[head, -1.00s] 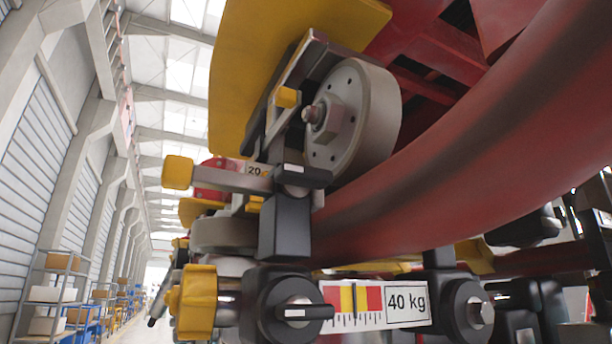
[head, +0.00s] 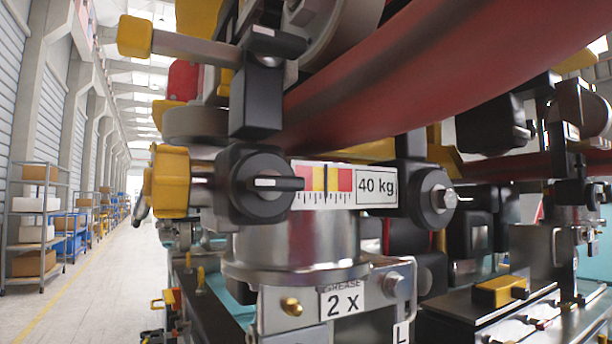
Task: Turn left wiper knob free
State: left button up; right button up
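A lobed yellow knob (head: 167,182) sits at the left end of a short metal shaft in the head view. A second black round clamp (head: 436,197) with a metal bolt is at the right of the scale plate (head: 322,183), which reads 40 kg. None of these is labelled as the left wiper knob, so I cannot tell which one it is. Neither of my grippers shows in the view.
A red curved rail (head: 400,75) crosses above. A metal cylinder (head: 297,245) and a plate marked 2 X (head: 343,303) are below the scale. A yellow-ended bar (head: 135,37) juts out at upper left. Shelves with boxes (head: 38,220) stand beyond a clear aisle at left.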

aim_at(268, 47)
jog(key=k+j+z, duration=0.15)
jog(key=z, duration=0.25)
jog(key=k+j+z, duration=0.1)
jog(key=k+z, duration=0.25)
